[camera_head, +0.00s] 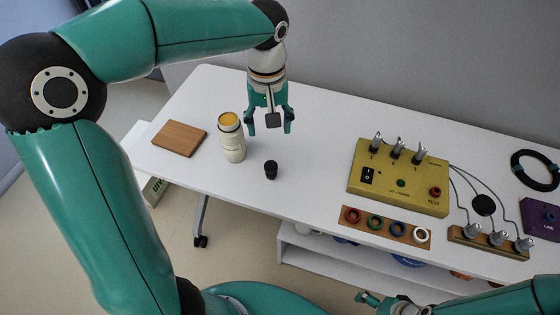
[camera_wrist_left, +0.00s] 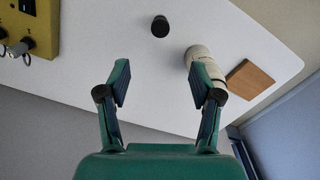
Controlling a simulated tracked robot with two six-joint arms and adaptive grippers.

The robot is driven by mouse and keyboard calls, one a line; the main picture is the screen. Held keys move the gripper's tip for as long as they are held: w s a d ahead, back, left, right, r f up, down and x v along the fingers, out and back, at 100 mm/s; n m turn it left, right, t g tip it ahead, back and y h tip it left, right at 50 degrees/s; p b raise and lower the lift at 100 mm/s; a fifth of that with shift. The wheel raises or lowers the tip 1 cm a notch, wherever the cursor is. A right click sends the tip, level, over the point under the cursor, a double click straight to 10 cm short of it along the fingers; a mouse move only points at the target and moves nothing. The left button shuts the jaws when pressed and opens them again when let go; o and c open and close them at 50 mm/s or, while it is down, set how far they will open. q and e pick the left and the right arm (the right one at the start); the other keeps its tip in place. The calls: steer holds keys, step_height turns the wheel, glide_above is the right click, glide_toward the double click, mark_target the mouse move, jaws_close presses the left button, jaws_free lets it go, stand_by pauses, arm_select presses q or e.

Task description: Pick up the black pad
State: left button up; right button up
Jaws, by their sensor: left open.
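A flat round black pad (camera_head: 484,204) lies on the white table at the right, among thin cables. My left gripper (camera_head: 270,128) is open, pointing down above the table, well to the left of the pad. In the left wrist view, the left gripper (camera_wrist_left: 159,85) shows spread fingers with nothing between them. The pad does not show in that view. My right gripper (camera_head: 372,299) shows only in part at the bottom edge, and its opening is unclear.
A small black cylinder (camera_head: 271,170), a cream jar (camera_head: 232,138) and a wooden board (camera_head: 180,138) stand near my left gripper. A yellow control box (camera_head: 398,178), a wooden connector strip (camera_head: 490,239), a black ring (camera_head: 535,170) and a purple box (camera_head: 541,217) surround the pad.

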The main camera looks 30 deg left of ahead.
arm_select(q)
glide_above(271, 165)
step_height(271, 165, down, 11)
steer(key=shift+s+d+b, duration=0.1)
steer(key=shift+d+b, duration=0.05)
steer(key=shift+b, duration=0.25)
steer(key=shift+a+f, duration=0.2)
steer(key=shift+f, duration=2.55)
jaws_close()
